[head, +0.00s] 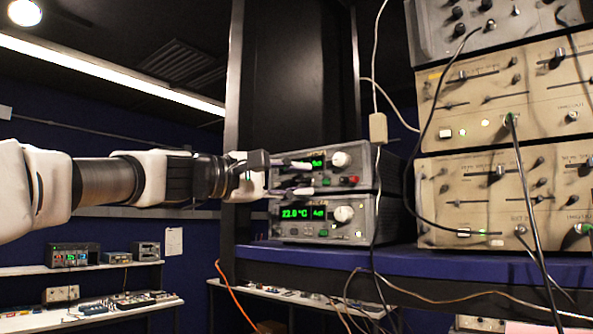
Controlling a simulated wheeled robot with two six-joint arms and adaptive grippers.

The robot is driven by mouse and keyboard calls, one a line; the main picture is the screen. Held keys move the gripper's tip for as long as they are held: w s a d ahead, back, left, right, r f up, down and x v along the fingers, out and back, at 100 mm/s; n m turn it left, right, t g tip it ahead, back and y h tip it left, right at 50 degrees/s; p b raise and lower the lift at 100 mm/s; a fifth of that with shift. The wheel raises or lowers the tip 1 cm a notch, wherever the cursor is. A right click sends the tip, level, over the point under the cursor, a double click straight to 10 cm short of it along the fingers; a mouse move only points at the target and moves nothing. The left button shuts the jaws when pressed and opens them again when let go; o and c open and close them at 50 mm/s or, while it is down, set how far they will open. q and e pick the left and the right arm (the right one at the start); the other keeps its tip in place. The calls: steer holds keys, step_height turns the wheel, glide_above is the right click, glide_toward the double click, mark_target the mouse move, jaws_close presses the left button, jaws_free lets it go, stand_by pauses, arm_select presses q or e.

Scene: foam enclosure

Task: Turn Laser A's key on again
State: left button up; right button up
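Two grey laser controller boxes are stacked on the blue shelf. The upper box (360,165) has a partly covered green display, a pale round knob (341,159) and a red button (354,180). The lower box (350,230) shows a green "22.0 °C" display (295,213) and another pale knob (343,213). I cannot read which box is Laser A. My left gripper (301,178) reaches in from the left, its two fingers apart in front of the upper box's left half. The key is not visible; the gripper covers that area. My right gripper is out of view.
Beige instrument racks (505,130) with switches and cables stand on the right of the blue shelf (320,256). A white cable with an inline block (378,128) hangs beside the boxes. A dark upright post stands behind. Lower benches at left hold small devices.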

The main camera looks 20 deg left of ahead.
arm_select(q)
steer(key=shift+a, duration=0.15)
steer(key=shift+c, duration=0.4)
steer(key=shift+w, duration=0.15)
jaws_close()
